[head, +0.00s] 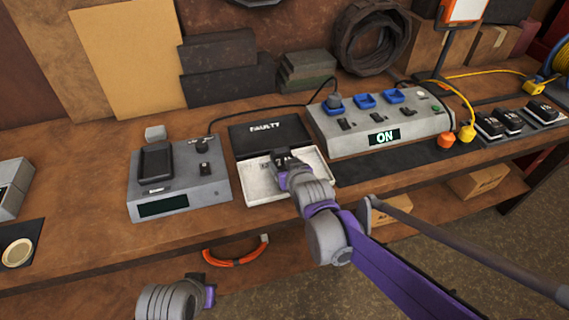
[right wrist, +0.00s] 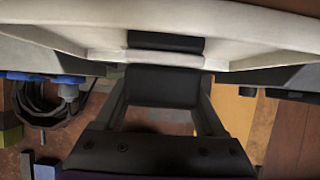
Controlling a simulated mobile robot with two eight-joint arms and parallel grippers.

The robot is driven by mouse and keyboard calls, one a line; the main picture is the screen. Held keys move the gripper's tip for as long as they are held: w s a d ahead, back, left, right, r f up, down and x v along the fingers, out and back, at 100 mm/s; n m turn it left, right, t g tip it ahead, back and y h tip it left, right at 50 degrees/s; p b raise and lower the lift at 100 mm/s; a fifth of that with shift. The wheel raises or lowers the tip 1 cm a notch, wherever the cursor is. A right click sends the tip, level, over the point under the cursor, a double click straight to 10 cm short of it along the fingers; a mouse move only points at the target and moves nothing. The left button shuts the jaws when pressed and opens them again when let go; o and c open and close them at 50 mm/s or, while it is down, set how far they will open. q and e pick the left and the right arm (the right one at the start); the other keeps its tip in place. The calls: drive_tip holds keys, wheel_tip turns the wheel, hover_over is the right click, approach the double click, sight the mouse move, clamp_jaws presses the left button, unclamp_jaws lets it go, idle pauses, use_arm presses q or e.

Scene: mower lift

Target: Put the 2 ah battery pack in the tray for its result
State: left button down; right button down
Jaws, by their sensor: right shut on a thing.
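My right gripper (head: 281,158) is down at the white tray (head: 262,184) with the black back panel lettered "FAULTY". It is shut on a dark block, which I take to be the battery pack (right wrist: 165,85). In the right wrist view the pack sits between the fingers, close to the tray's pale wall (right wrist: 255,35). In the head view the gripper hides most of the pack, and I cannot tell whether it touches the tray floor. No capacity marking on it can be read. Part of my left arm shows at the bottom left; its fingers do not show.
A grey tester (head: 180,190) with a black cradle and dark display stands left of the tray. A grey switch box (head: 380,120) reading "ON" stands to the right. Several black packs (head: 512,122) stand farther right.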

drive_tip(key=shift+c, duration=2.1)
unclamp_jaws()
drive_tip(key=shift+f, duration=0.2)
drive_tip(key=o, duration=0.4)
drive_tip(key=shift+r, duration=0.1)
drive_tip(key=shift+r, duration=0.1)
drive_tip(key=shift+s+r, duration=0.15)
drive_tip(key=shift+r, duration=0.05)
drive_tip(key=p+v, duration=0.2)
drive_tip(key=v, duration=1)
drive_tip(key=s+d+f+m+g+h, duration=0.1)
drive_tip(key=s+d+f+g, duration=0.1)
drive_tip(key=s+d+f, duration=0.2)
drive_tip(key=s+d+f+m+g+h, duration=0.1)
drive_tip(key=s+d+f, duration=0.3)
drive_tip(key=s, duration=0.5)
drive_tip(key=s+d+f+m+g+h, duration=0.1)
drive_tip(key=s+d+f+g, duration=0.2)
drive_tip(key=s+d, duration=0.4)
drive_tip(key=shift+s+d+f+m+g+h, duration=0.15)
drive_tip(key=shift+s+f+m+g+h, duration=0.2)
drive_tip(key=shift+f, duration=0.2)
